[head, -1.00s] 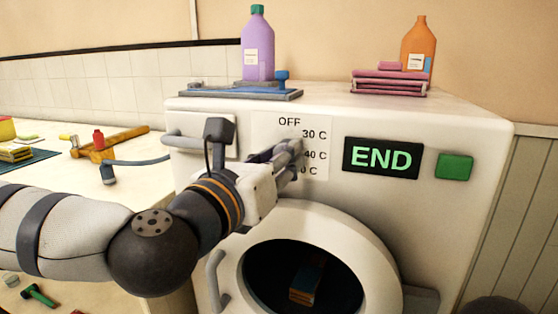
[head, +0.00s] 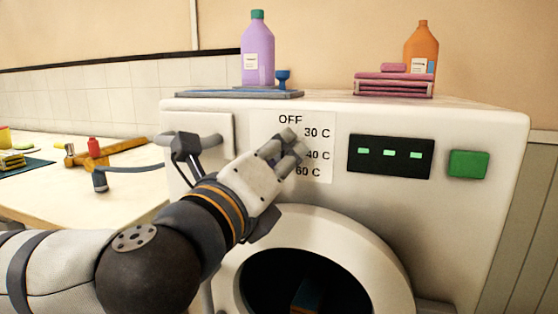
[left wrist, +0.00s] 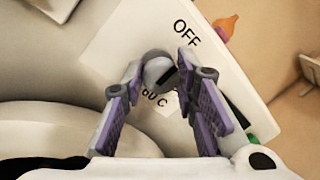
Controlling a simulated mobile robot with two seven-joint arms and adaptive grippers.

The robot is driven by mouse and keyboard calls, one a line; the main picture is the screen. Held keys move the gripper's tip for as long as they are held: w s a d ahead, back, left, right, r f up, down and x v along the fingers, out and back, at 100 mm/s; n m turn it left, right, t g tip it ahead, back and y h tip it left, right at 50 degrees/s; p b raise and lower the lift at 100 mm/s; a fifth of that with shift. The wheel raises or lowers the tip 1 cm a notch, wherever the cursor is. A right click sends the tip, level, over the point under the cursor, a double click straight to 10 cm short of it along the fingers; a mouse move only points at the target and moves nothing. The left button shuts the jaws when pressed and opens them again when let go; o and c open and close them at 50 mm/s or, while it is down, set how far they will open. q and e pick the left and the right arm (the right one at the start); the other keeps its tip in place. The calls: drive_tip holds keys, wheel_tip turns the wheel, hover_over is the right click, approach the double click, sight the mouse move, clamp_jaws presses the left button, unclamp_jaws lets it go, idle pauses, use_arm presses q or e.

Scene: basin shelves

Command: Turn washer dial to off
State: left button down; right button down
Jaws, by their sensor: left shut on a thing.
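The white washer (head: 190,105) fills the middle of the head view, with a label panel (head: 320,130) reading OFF, 30 C, 40 C and 60 C. My left gripper (head: 290,146) reaches that panel and covers the dial in the head view. In the left wrist view the round grey dial (left wrist: 157,70) with a dark mark sits between the fingers of my left gripper (left wrist: 158,68), which is shut on it. The OFF label (left wrist: 186,33) shows beyond the dial there. The display (head: 390,157) shows three green dashes. My right gripper is not in view.
A green button (head: 468,164) is right of the display. The round door ring (head: 395,260) is below. A purple bottle (head: 258,55), a blue tray (head: 215,94), pink folded cloths (head: 393,87) and an orange bottle (head: 421,45) stand on top. A counter (head: 120,195) with tools is at left.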

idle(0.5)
use_arm(q)
drive_tip(key=c, duration=1.2)
unclamp_jaws()
drive_tip(key=shift+c, duration=0.2)
wheel_tip(320, 180, up, 10)
drive_tip(key=shift+c, duration=0.2)
